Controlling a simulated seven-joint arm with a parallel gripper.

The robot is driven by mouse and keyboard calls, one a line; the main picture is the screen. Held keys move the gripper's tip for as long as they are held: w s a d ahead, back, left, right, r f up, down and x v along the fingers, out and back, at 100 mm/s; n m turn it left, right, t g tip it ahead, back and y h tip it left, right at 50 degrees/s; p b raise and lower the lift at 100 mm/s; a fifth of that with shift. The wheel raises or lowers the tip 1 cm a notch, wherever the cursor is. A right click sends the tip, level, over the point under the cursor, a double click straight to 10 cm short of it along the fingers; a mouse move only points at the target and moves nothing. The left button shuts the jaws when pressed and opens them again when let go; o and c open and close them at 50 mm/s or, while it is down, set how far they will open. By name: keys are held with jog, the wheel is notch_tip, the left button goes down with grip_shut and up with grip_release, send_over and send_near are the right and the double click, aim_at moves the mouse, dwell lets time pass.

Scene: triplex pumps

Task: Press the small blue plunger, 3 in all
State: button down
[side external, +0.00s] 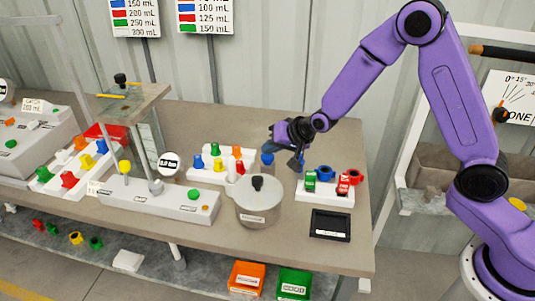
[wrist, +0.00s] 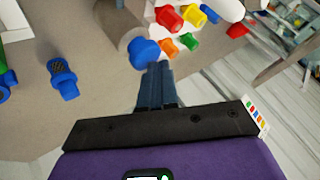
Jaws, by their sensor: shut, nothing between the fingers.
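A small blue plunger cap (side external: 268,159) shows at the right of the pump board, just below my fingertips. In the wrist view the blue cap (wrist: 144,53) sits at the end of a pale grey cylinder, right at the tips of my fingers. My gripper (wrist: 156,67) is shut and empty, its dark blue fingers together. In the side view my gripper (side external: 271,150) reaches down and left over the table. I cannot tell whether the fingertips touch the cap. Other coloured plungers, including blue ones (side external: 198,162), stand on the white board (side external: 225,174).
A grey pot (side external: 259,207) with a black knob stands in front. A white base (side external: 325,193) with green, red and blue parts is to the right, and a black tray (side external: 330,224) is nearby. A tall stand (side external: 152,150) rises at the left. Signs hang behind.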

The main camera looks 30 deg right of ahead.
aim_at(271, 157)
jog(key=shift+f, duration=0.5)
dwell(0.6)
jog(key=shift+r, duration=1.4)
jog(key=shift+r, duration=0.1)
jog(key=shift+r, duration=2.45)
